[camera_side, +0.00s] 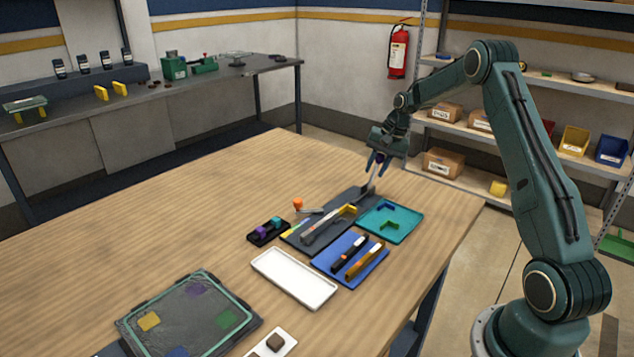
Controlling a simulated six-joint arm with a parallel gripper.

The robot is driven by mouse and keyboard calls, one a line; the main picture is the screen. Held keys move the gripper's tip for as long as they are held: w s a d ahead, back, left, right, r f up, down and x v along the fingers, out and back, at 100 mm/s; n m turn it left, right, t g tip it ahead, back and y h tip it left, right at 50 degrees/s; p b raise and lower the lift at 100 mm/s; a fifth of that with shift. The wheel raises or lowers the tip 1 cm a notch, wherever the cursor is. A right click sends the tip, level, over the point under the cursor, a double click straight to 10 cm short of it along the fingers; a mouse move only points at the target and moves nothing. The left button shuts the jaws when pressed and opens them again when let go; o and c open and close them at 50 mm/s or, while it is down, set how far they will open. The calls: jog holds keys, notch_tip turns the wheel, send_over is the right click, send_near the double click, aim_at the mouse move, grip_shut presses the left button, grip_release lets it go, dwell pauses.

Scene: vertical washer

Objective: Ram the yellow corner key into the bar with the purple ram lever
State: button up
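The yellow corner key (348,209) lies at the right end of a pale grey bar (325,226) on a dark grey fixture plate (297,238). A grey lever (371,180) rises at a tilt from the plate's far right end. My gripper (377,168) points down at the lever's top, with its dark blue-purple fingers around or just beside it. I cannot tell whether the fingers touch the lever or how far apart they are. Any purple knob there does not stand out from the fingers.
An orange-knobbed lever (298,204) stands at the plate's left edge. Nearby are a black tray (254,241) with purple and teal pieces, a teal tray (408,231), a blue tray (343,277) with bars and an empty white tray (293,279).

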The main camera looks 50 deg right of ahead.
aim_at(368, 184)
grip_shut()
jog(key=shift+a+r+h, duration=0.1)
jog(key=shift+a+h, duration=0.05)
jog(key=shift+h, duration=0.15)
jog(key=shift+a+r+n+h, duration=0.2)
jog(key=shift+a+h, duration=0.2)
jog(key=shift+h, duration=0.25)
jog(key=shift+a+r+n+h, duration=0.15)
jog(key=shift+a+h, duration=0.25)
jog(key=shift+h, duration=0.25)
jog(key=a+h, duration=0.1)
jog(key=h, duration=0.1)
jog(key=shift+a+r+h, duration=0.1)
jog(key=shift+a+h, duration=0.3)
jog(key=a+h, duration=0.1)
jog(key=h, duration=0.1)
jog(key=a+n+h, duration=0.1)
jog(key=h, duration=0.1)
jog(key=shift+a, duration=0.15)
jog(key=shift+w+a+f+t+h, duration=0.1)
jog(key=shift+a+f+h, duration=0.15)
jog(key=shift+h, duration=0.2)
jog(key=shift+s+a+f+t+h, duration=0.1)
jog(key=shift+a+h, duration=0.2)
jog(key=shift+h, duration=0.2)
jog(key=shift+w+a+f+t+h, duration=0.1)
jog(key=shift+a+f+h, duration=0.15)
jog(key=shift+h, duration=0.2)
jog(key=shift+a, duration=0.1)
